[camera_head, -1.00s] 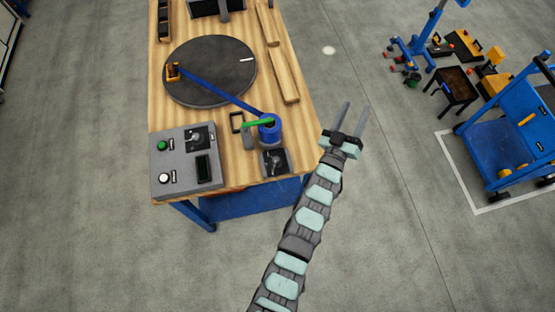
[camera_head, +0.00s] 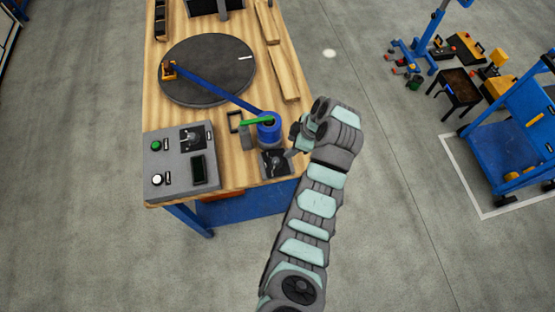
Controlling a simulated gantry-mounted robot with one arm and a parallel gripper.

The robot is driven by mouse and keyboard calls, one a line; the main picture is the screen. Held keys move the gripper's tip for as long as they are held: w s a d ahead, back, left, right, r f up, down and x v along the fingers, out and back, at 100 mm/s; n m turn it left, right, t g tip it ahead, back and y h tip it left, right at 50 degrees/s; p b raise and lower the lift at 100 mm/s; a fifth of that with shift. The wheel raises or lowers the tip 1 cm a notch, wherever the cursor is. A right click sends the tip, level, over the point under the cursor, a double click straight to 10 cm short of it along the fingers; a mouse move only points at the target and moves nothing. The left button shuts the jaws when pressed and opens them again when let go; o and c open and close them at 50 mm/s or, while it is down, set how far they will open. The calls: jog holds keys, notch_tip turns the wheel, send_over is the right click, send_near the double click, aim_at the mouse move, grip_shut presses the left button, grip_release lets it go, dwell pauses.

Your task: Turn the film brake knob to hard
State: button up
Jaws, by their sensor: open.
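A dark square plate with a pale-marked knob (camera_head: 274,160) sits at the table's front right corner, just in front of the blue film roll (camera_head: 268,128). A similar dark knob plate (camera_head: 192,139) is on the grey control box (camera_head: 158,182) at the left. Labels are too small to read, so I cannot tell the knobs' settings. My gripper (camera_head: 291,154) is open, at the right edge of the front knob plate, with its fingers pointing down and left. My wrist hides part of it. I cannot tell whether the fingers touch the knob.
A round dark turntable (camera_head: 206,84) fills the table's middle, with a blue film strip (camera_head: 222,90) running to the roll. A green piece (camera_head: 255,122) stands beside the roll. Wooden strips (camera_head: 284,78) lie along the right edge. Open floor lies right of the table.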

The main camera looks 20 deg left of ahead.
aim_at(276, 160)
jog(key=shift+n+g, duration=0.3)
jog(key=x, duration=0.3)
jog(key=p+x, duration=0.1)
jog(key=x, duration=0.3)
jog(key=s+p+x, duration=0.1)
jog(key=x, duration=0.2)
jog(key=shift+s+a+f, duration=0.1)
jog(key=shift+a+f, duration=0.05)
jog(key=shift+a, duration=0.05)
grip_shut()
dwell(0.3)
